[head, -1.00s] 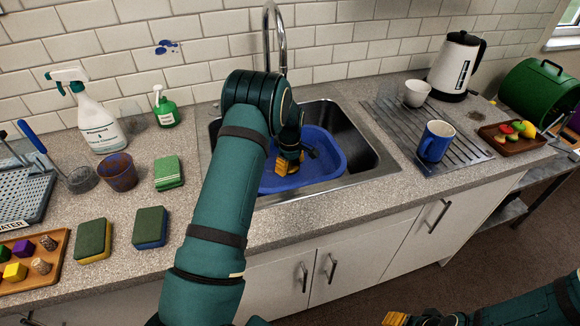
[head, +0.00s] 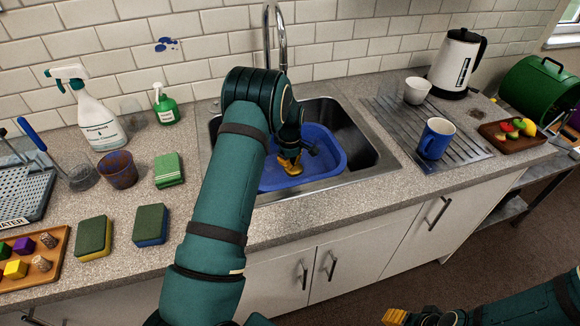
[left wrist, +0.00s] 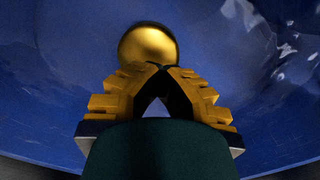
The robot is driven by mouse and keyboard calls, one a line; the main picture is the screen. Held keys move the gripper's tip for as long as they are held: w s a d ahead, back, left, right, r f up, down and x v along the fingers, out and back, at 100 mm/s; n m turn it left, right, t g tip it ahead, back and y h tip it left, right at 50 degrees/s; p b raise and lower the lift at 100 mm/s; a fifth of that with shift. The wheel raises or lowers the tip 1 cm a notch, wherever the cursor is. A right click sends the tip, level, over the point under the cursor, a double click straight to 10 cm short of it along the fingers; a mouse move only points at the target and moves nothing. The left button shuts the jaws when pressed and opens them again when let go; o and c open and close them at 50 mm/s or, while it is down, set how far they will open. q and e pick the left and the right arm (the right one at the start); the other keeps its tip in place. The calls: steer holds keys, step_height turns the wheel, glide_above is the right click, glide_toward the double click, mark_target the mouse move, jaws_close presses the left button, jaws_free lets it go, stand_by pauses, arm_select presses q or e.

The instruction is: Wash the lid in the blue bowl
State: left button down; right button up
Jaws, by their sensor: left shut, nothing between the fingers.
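The blue bowl (head: 325,147) sits in the steel sink, and its blue inside (left wrist: 60,60) fills most of the left wrist view. A round, shiny gold lid (left wrist: 147,44) lies in the bowl just beyond my left fingertips in that view. My left gripper (head: 289,163) is down inside the bowl, and it also shows in the left wrist view (left wrist: 160,68). Its yellow fingers are together at the tips and empty. Whether they touch the lid is unclear. My arm hides part of the bowl. My right gripper (head: 394,317) is cut off at the bottom edge; its jaws are unclear.
The tap (head: 273,40) stands behind the sink. Left are a spray bottle (head: 95,115), a green soap bottle (head: 165,106), a rusty cup (head: 118,170) and several sponges (head: 150,225). Right is a drainer (head: 465,157) with a blue mug (head: 436,139) and white cup (head: 417,91).

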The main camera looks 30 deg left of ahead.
arm_select(q)
steer(key=shift+r+p, duration=1.05)
steer(key=shift+r, duration=0.6)
step_height(320, 180, up, 13)
steer(key=p, duration=0.8)
arm_select(e)
step_height(320, 180, up, 10)
steer(key=w, duration=0.2)
steer(key=shift+d+r+t, duration=0.2)
steer(key=shift+r+t, duration=0.05)
steer(key=shift+t, duration=0.05)
stand_by(0.4)
arm_select(q)
step_height(320, 180, up, 4)
steer(key=p, duration=0.3)
glide_above(290, 175)
arm_select(e)
step_height(290, 175, up, 3)
steer(key=shift+f, duration=0.15)
arm_select(q)
steer(key=shift+w+f, duration=0.1)
stand_by(0.3)
